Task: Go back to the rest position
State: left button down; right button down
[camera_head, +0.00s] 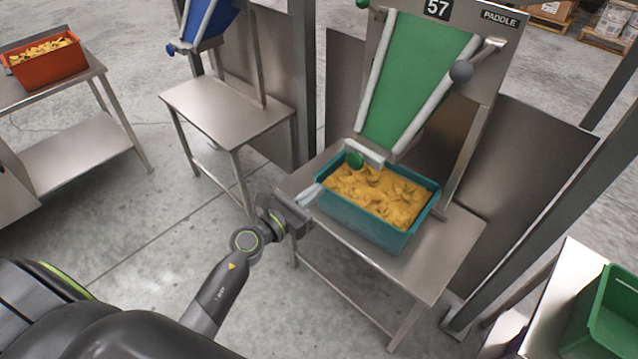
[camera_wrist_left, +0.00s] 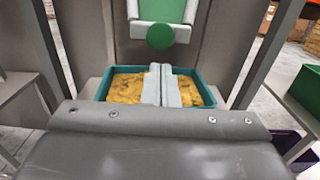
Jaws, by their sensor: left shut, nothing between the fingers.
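My left gripper (camera_head: 311,195) is shut and empty, just left of the teal crate (camera_head: 359,228) at the crate's near left corner. I cannot tell whether it touches the rim. In the left wrist view its two pale fingers (camera_wrist_left: 161,85) are together in front of the teal crate (camera_wrist_left: 101,92). The crate holds yellow-orange pieces (camera_head: 378,192) and stands on a steel table (camera_head: 437,262) under the green chute (camera_head: 415,75) marked 57 PADDLE. My right gripper is not in view.
A bare steel table (camera_head: 226,108) stands left of this station below a blue chute (camera_head: 212,18). An orange crate (camera_head: 46,66) sits on a table at the far left. A green crate (camera_head: 601,318) is at lower right. Steel posts flank the station. Open floor lies left.

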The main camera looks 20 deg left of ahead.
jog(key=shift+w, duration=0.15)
pick_arm(q)
jog(key=s+a+f+n+g+y, duration=0.25)
jog(key=s+f+n, duration=0.25)
jog(key=f+n, duration=0.45)
jog(key=s+a+f+n+g+y+b, duration=0.15)
jog(key=s+a+f+n, duration=0.35)
jog(key=f, duration=0.7)
jog(key=s+a+f+n+g+y+p, duration=0.1)
jog(key=s+f+n+g+y, duration=0.2)
jog(key=f+n, duration=0.65)
jog(key=s+f+n+g, duration=0.3)
jog(key=s+f+n, duration=0.2)
jog(key=s, duration=0.6)
jog(key=s+f+n+g, duration=0.3)
jog(key=s+f+n, duration=0.3)
jog(key=s, duration=0.5)
jog(key=s+f+n+g+b, duration=0.1)
jog(key=s+f+n, duration=0.4)
jog(key=s, duration=0.6)
jog(key=shift+d+f+n+g, duration=0.3)
jog(key=shift+f+g, duration=0.55)
jog(key=shift+g, duration=0.05)
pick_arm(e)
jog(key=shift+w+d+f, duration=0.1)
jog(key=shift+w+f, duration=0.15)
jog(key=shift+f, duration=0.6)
pick_arm(q)
jog(key=shift+w, duration=0.1)
